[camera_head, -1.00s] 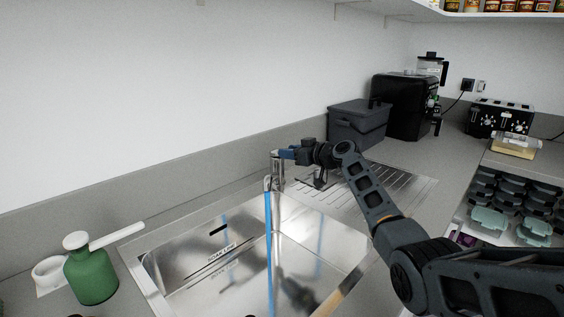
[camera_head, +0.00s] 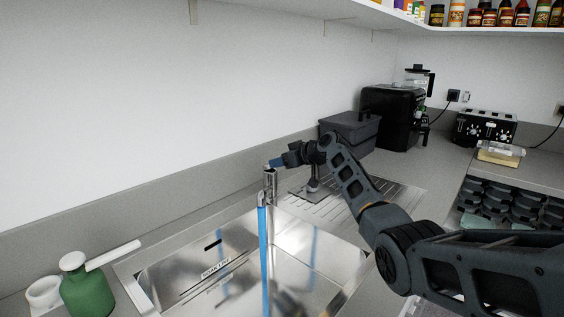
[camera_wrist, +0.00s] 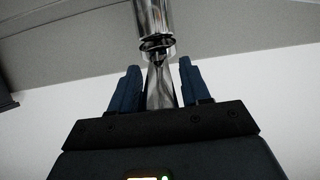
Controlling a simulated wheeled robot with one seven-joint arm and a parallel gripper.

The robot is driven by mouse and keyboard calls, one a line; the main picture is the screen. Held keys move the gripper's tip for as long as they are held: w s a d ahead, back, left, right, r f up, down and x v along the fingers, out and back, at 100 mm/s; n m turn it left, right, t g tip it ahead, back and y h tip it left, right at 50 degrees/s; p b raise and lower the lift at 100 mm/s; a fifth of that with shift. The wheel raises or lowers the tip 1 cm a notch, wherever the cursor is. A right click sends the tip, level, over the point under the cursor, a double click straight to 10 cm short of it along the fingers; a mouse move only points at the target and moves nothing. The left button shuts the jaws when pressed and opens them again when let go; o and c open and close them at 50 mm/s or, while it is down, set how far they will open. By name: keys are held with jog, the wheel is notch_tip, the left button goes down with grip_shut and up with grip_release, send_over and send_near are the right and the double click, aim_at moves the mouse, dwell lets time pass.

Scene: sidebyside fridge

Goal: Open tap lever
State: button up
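The chrome tap (camera_head: 269,184) stands at the back edge of the steel sink. A blue stream of water (camera_head: 263,250) runs from its spout into the basin. My gripper (camera_head: 277,163) is at the top of the tap, reaching in from the right. In the wrist view the two blue fingers of my gripper (camera_wrist: 158,84) are apart, one on each side of the chrome tap lever (camera_wrist: 160,88). Narrow gaps show beside the lever, so it does not look clamped. Contact with a finger cannot be told.
A green soap bottle (camera_head: 86,289) with a white pump stands left of the sink (camera_head: 145,290). A draining board (camera_head: 335,205) lies to the right under my arm. A grey box (camera_head: 350,132), black coffee machine (camera_head: 391,116) and toaster (camera_head: 486,128) stand behind it. A shelf hangs above.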

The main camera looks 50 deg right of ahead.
jog(key=shift+o, duration=0.9)
jog(key=shift+s, duration=0.15)
jog(key=b+v, duration=0.1)
jog(key=v, duration=0.6)
jog(key=shift+s+r, duration=0.15)
jog(key=shift+s, duration=0.1)
jog(key=shift+d, duration=0.1)
